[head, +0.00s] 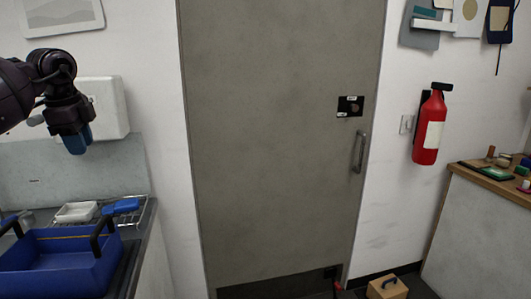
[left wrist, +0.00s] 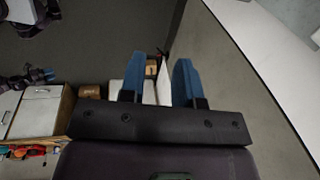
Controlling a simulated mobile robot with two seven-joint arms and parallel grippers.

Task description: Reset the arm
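My left arm comes in from the left in the head view. Its gripper (head: 77,146) points down with blue fingertips, in front of the white wall box and above the counter. In the left wrist view the two blue fingers of the left gripper (left wrist: 158,70) stand apart with nothing held between them.
Below the left gripper, a blue crate (head: 55,262) with dark handles stands on the counter. Behind it are a wire rack with a white tray (head: 76,212) and a blue item (head: 121,206). A closed grey door (head: 270,150) fills the middle. A red extinguisher (head: 424,150) hangs right.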

